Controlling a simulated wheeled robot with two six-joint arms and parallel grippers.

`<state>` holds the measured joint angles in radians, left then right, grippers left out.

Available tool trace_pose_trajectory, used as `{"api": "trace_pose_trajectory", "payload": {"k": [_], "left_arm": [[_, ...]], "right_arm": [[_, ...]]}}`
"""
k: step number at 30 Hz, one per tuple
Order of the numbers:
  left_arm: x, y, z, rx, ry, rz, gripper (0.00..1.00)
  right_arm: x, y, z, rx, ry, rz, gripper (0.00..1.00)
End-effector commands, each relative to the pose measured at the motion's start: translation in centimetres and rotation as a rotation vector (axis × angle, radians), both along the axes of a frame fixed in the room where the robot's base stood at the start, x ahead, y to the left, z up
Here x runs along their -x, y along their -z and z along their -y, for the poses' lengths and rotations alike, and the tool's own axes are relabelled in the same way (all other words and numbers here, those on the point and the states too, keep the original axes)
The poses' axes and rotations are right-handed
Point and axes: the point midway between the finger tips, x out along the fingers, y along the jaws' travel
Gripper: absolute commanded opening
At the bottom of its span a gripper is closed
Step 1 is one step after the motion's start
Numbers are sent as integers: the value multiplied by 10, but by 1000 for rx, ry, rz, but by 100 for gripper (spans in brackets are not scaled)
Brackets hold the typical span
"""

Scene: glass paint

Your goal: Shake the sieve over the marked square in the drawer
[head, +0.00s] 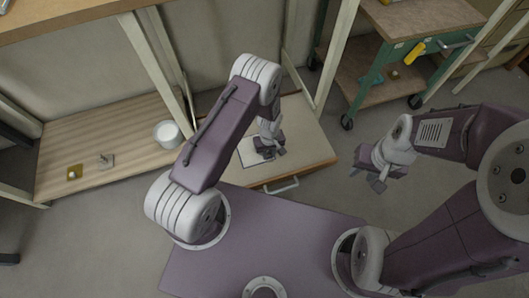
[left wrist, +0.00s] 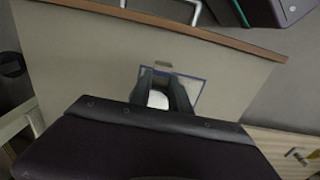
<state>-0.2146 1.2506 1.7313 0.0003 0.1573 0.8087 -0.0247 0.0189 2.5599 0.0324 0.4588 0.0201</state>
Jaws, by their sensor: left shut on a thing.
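The drawer (head: 315,150) is pulled out, with its handle (head: 281,186) at the front. A pale marked square (head: 248,157) lies on its floor; in the left wrist view it shows as a blue-outlined square (left wrist: 199,88). My left gripper (head: 268,151) is over the square in the head view. In the left wrist view its fingers are shut on a small white rounded thing (left wrist: 158,100), seemingly the sieve, overlapping the outlined square. Most of the sieve is hidden by the gripper, and its height is unclear. My right gripper (head: 367,175) is empty, with fingers apart, right of the drawer.
A green trolley (head: 372,83) stands at the back right. Shelf posts rise beside the drawer.

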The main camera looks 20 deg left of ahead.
Motion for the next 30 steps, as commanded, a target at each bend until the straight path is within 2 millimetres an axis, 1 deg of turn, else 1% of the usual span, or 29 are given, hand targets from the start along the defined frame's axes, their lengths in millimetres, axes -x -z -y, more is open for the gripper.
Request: {"api": "trace_pose_trajectory", "payload": {"k": [1,21,22,23,30], "left_arm": [[-5,3,-4,0,-3,1,0],[-70,2,-49,0,-1,0,0],[-65,-3,-45,0,2,-5,0],[-61,-4,-42,0,2,-5,0],[-37,-4,-26,-1,3,-4,0]], "right_arm": [[0,5,0,0,0,0,34],[0,38,0,0,0,-1,34],[0,29,0,0,0,-1,34],[0,25,0,0,0,-1,34],[0,7,0,0,0,0,34]]}}
